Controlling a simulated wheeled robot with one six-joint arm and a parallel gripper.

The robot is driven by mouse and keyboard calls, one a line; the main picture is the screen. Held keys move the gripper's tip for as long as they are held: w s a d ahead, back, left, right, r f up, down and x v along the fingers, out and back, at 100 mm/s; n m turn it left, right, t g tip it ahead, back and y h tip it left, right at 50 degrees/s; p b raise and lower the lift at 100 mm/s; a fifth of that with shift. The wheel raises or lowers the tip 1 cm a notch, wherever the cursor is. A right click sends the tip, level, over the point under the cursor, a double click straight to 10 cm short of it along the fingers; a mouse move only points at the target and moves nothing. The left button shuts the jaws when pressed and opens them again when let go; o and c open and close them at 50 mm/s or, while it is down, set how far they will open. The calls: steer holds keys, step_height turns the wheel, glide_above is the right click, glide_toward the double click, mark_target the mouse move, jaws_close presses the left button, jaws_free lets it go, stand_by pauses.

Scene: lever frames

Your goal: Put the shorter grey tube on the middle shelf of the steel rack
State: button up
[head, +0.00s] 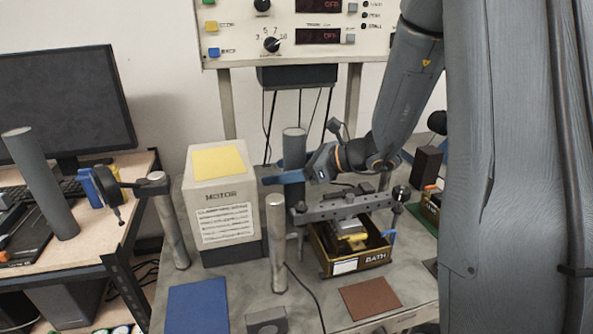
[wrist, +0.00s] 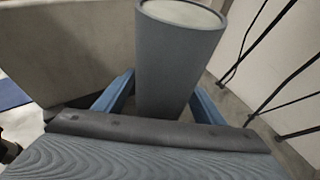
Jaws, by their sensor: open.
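A grey tube (head: 294,146) with a pale top stands upright beside the motor box, behind the lever frame. A second grey tube (head: 40,180), longer in view, leans on the desk at the left. My gripper (head: 285,178) is open at the upright tube, one blue finger crossing in front of it. In the wrist view this tube (wrist: 178,60) stands between the two blue fingers of my gripper (wrist: 160,92), with no clear grip on it. Its lower end is hidden. I cannot make out the steel rack or its middle shelf.
The motor box (head: 222,205) stands left of the tube. Steel posts (head: 277,240) and a perforated bar (head: 345,206) stand in front, over the bath tray (head: 348,268). A control panel (head: 300,30) is behind. A blue mat (head: 197,306) lies clear at front left.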

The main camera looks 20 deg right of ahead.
steer(key=shift+w+a+f, duration=0.15)
steer(key=shift+a, duration=0.05)
jaws_close()
stand_by(0.3)
